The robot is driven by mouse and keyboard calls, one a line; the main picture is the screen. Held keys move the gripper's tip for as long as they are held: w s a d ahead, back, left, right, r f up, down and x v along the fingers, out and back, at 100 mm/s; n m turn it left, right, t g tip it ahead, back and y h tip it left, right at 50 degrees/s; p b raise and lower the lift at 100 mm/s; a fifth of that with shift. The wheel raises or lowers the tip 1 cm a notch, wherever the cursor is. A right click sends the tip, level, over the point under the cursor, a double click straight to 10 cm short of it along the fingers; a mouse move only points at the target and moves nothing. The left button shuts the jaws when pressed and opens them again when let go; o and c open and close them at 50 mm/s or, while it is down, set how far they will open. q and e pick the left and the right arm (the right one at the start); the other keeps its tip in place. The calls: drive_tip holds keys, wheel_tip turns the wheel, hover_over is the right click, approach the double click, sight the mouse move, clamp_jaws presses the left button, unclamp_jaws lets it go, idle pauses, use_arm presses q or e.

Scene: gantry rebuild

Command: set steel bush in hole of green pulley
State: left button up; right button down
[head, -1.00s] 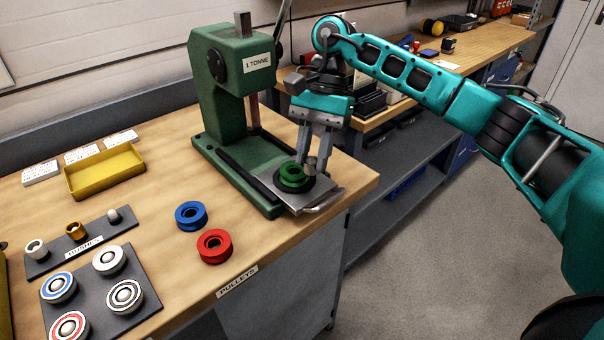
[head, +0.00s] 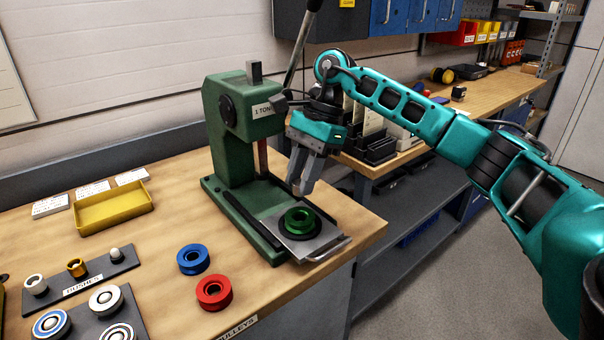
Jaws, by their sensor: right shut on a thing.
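The green pulley (head: 300,221) lies flat on a dark round seat on the steel plate of the press. Its centre is dark, and I see no bush in it. My right gripper (head: 303,187) points down above the pulley, apart from it, a little toward the press column. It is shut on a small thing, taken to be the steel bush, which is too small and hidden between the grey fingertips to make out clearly. My left gripper is out of view.
The green press (head: 228,140) stands behind the pulley. A blue pulley (head: 193,259) and a red pulley (head: 214,292) lie left. A bush rack (head: 85,284) holds a white and a brass bush and a small pale post. A yellow tray (head: 114,212) sits behind.

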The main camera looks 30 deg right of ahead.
sight(302, 217)
drive_tip(key=shift+f+b, duration=0.35)
drive_tip(key=shift+f, duration=0.25)
drive_tip(key=shift+f+b, duration=0.65)
drive_tip(key=shift+f, duration=0.2)
drive_tip(key=shift+f+b, duration=0.9)
drive_tip(key=shift+f, duration=0.6)
drive_tip(key=c, duration=0.8)
unclamp_jaws()
drive_tip(key=v, duration=1.2)
drive_tip(key=shift+w+d+r, duration=0.1)
drive_tip(key=shift+r, duration=0.3)
